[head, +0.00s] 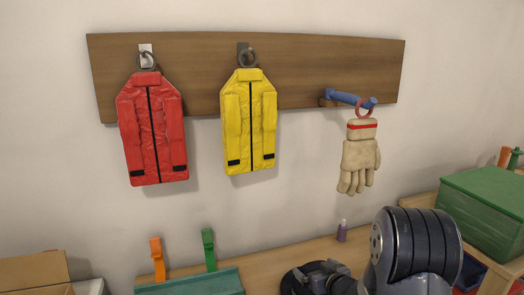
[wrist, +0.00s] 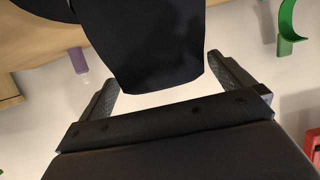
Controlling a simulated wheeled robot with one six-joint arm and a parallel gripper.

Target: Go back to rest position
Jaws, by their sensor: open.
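My gripper (wrist: 162,70) is open in the wrist view, its two dark fingers spread wide apart. A large dark shape shows beyond and between the fingers; I cannot tell whether they touch it, and no task object is visibly held. In the head view my arm is folded low at the lower right, below the wall board and in front of the bench, apart from the hanging things; the fingers are not clear there.
A red jacket (head: 153,125), a yellow jacket (head: 250,120) and a beige glove (head: 358,165) hang from a wooden wall board (head: 200,70). A purple bottle (head: 342,232) stands near my arm. A green crate (head: 485,215) is at right; a teal bin (head: 190,283) is at lower left.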

